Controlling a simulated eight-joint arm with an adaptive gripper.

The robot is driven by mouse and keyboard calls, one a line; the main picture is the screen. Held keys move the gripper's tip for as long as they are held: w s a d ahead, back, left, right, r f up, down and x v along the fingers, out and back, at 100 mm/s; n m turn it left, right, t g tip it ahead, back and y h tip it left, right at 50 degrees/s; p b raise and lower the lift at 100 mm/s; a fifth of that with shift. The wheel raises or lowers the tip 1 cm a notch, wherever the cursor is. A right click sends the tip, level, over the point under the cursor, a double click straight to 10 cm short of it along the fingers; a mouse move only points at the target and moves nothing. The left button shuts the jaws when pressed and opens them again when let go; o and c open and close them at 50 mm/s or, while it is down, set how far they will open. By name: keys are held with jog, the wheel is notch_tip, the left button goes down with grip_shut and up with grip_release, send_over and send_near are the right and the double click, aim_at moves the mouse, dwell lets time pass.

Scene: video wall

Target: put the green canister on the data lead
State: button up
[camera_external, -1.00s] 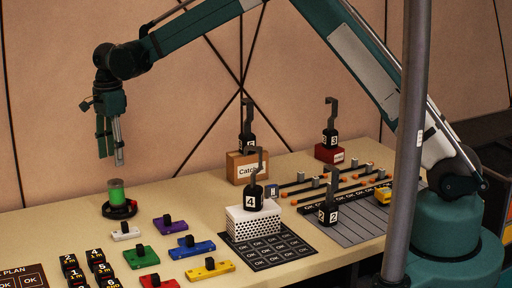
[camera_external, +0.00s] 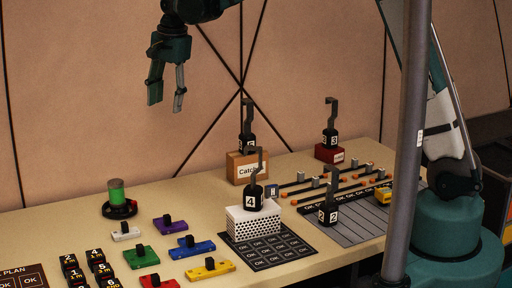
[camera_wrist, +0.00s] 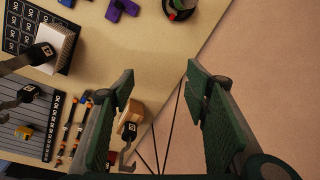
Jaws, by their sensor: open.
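The green canister (camera_external: 117,192) stands upright on a round black base (camera_external: 120,210) at the table's left back. Its base also shows at the top of the wrist view, cut off by the edge (camera_wrist: 182,12). Several dark leads with orange ends (camera_external: 320,183) lie in rows at the table's right; I cannot tell which is the data lead. My gripper (camera_external: 167,103) is open and empty, high above the table, up and to the right of the canister. Its two spread fingers also show in the wrist view (camera_wrist: 160,78).
A white perforated box (camera_external: 252,222) with a hooked black weight marked 4 (camera_external: 254,199) stands mid-table. A cardboard box (camera_external: 244,168) and a red box (camera_external: 329,153) bear more hooked weights. Coloured blocks (camera_external: 192,246) fill the front left. A grey pole (camera_external: 408,150) crosses the view.

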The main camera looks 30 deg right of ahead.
jog(key=s+d+r+n+t, duration=0.1)
jog(key=s+d+r+n, duration=0.3)
jog(key=s+d, duration=0.6)
jog(key=s+d+r+n+t, duration=0.2)
jog(key=s+d+r, duration=0.5)
jog(key=d, duration=0.7)
jog(key=s+d+f+n+t, duration=0.1)
jog(key=s+d+f+n, duration=0.2)
jog(key=s+d, duration=0.4)
jog(key=s+d+f+n+t, duration=0.1)
jog(key=s+d+f+n, duration=0.2)
jog(key=s+d, duration=0.4)
jog(key=s, duration=0.7)
jog(key=shift+s+f+t+h, duration=0.2)
jog(key=shift+s+t+h, duration=0.1)
jog(key=shift+t+h, duration=0.1)
